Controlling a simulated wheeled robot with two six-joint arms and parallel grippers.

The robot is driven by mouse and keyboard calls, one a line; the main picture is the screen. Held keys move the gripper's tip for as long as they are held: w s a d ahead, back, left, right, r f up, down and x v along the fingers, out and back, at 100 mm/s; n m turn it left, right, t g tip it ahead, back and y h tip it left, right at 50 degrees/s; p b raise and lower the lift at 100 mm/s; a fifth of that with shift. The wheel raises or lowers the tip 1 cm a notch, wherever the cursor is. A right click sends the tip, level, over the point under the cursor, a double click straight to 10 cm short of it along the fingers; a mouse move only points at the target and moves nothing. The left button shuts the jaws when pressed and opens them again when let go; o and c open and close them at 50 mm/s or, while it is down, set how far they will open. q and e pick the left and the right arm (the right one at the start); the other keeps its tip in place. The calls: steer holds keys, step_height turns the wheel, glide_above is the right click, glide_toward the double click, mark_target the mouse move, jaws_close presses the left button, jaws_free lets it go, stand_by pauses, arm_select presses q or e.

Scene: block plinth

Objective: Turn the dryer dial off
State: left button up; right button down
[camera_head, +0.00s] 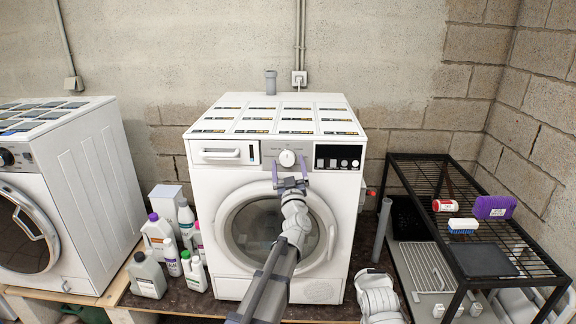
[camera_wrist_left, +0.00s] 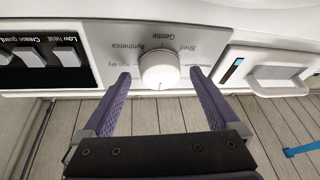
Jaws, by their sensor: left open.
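The dryer (camera_head: 218,230) is the white front-loading machine in the middle of the head view. Its round white dial (camera_head: 287,158) sits in a grey panel at the top front. The dial (camera_wrist_left: 160,70) also shows in the left wrist view, upside down, with printed labels such as Synthetics and Gentle around it. A small mark shows at its edge, but I cannot tell the setting. My left gripper (camera_head: 290,182) is open just in front of the dial. Its purple fingers (camera_wrist_left: 118,100) lie either side of the dial, apart from it. My right gripper is out of view.
A drawer handle (camera_head: 220,153) is left of the dial; a dark button panel (camera_head: 338,157) is right. Bottles (camera_head: 147,275) stand left of the dryer, beside another machine (camera_head: 95,165). A black wire rack (camera_head: 440,180) stands right.

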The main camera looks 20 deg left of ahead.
arm_select(q)
steer(key=b+v, duration=0.2)
steer(key=v, duration=0.5)
steer(key=shift+s, duration=0.1)
steer(key=s+d+f+m+g+h, duration=0.2)
steer(key=d+f+m+g+h, duration=0.3)
steer(key=f, duration=0.4)
steer(key=s+d+f+m+g+h, duration=0.2)
steer(key=d+f+m+g+h, duration=0.15)
steer(key=d+f+h, duration=0.4)
steer(key=s+a+f+n+g+y, duration=0.1)
steer(key=s+a+f+g+y, duration=0.15)
steer(key=s+f+g, duration=0.6)
steer(key=s+a+f+g+y, duration=0.1)
steer(key=s+a+f+g, duration=0.3)
steer(key=s, duration=0.9)
steer(key=s+d+r+m+p, duration=0.2)
steer(key=d, duration=0.4)
steer(key=s+d+r+m+y+p, duration=0.1)
steer(key=s+d+r+p, duration=0.1)
steer(key=d, duration=0.4)
steer(key=shift+s+r+m+t+p, duration=0.3)
steer(key=shift+s+m+t+p, duration=0.1)
steer(key=shift+s, duration=0.45)
